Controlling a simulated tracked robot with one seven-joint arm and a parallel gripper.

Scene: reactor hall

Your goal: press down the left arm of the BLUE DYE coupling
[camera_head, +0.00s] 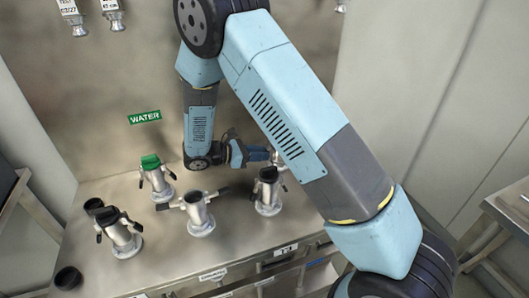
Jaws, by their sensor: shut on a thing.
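My gripper (262,154) reaches to the right from my wrist, low over the metal bench. It is shut at a silvery coupling (279,164), apparently on its left arm. My own arm link hides the right side of this coupling and part of the contact, so the exact hold is unclear. No BLUE DYE label is readable here; it may be behind my arm.
On the bench (165,250) stand a green-capped coupling (155,178) below the WATER sign (144,117), an open coupling (199,217), and black-capped couplings (268,192) and (119,235). A black cup (67,279) sits at front left.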

